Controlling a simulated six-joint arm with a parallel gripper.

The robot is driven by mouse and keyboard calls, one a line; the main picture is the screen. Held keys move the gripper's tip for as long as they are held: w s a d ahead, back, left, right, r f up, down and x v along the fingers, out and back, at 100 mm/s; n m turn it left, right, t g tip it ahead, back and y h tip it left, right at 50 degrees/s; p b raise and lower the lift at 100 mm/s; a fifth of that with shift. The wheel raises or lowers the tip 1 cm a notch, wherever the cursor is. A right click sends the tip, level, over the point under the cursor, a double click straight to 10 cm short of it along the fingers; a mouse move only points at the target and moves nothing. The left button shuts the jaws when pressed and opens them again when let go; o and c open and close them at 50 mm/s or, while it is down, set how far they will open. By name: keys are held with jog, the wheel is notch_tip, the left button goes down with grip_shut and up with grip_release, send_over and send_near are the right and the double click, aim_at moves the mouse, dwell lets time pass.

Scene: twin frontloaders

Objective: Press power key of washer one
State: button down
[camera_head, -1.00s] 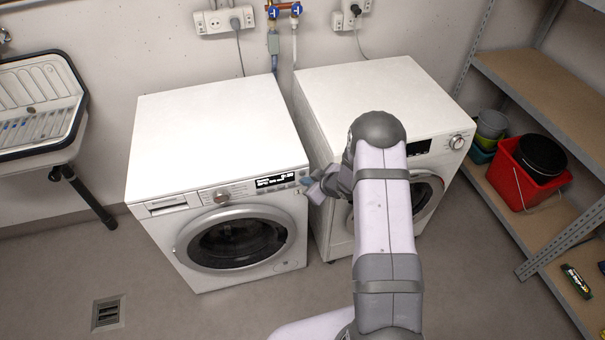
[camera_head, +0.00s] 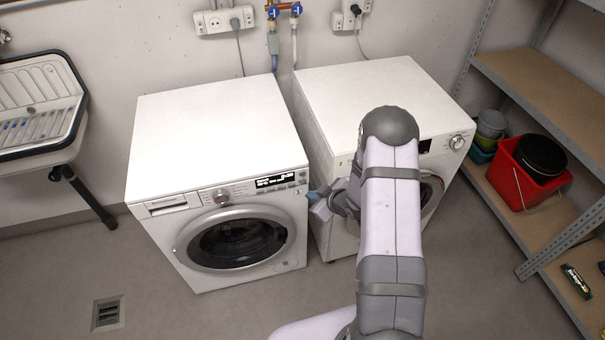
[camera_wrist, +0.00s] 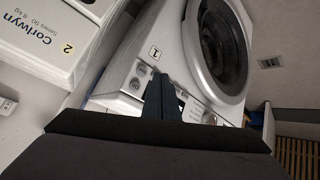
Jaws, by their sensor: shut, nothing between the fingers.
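Washer one (camera_head: 215,140) is the white front loader on the left, with a "1" label at the right of its front. Its display (camera_head: 274,182) is lit with white text. In the wrist view, the panel of washer one (camera_wrist: 115,98) shows small round keys (camera_wrist: 138,77) beside my fingertips; I cannot tell which is the power key. My gripper (camera_head: 314,197) is shut and empty, just right of the panel's right end. The closed fingers also show in the wrist view (camera_wrist: 162,88), covering part of the panel. They appear apart from the keys, though contact is hard to judge.
A second white machine (camera_head: 370,95) stands close on the right, partly behind my arm; its label "2" (camera_wrist: 67,48) shows in the wrist view. A shelf (camera_head: 545,95) with a red bucket (camera_head: 525,180) is at the right. The floor in front (camera_head: 220,310) is clear.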

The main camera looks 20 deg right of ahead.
jog(key=shift+s, duration=0.25)
jog(key=shift+s, duration=0.25)
jog(key=s, duration=1.1)
dwell(4.9)
dwell(0.7)
jog(key=s+d+r+m+g+h, duration=0.1)
jog(key=s+r+m+g+h, duration=0.35)
jog(key=r, duration=0.45)
jog(key=s+a+r+m+g, duration=0.1)
jog(key=s+a+r+g, duration=0.1)
jog(key=s+a+r, duration=0.1)
jog(key=s+a+r+m+g+y, duration=0.1)
jog(key=s+a+r, duration=0.3)
jog(key=s, duration=0.4)
jog(key=shift+s+r+m+g, duration=0.15)
jog(key=shift+r+m+g, duration=0.35)
jog(key=shift+g, duration=0.25)
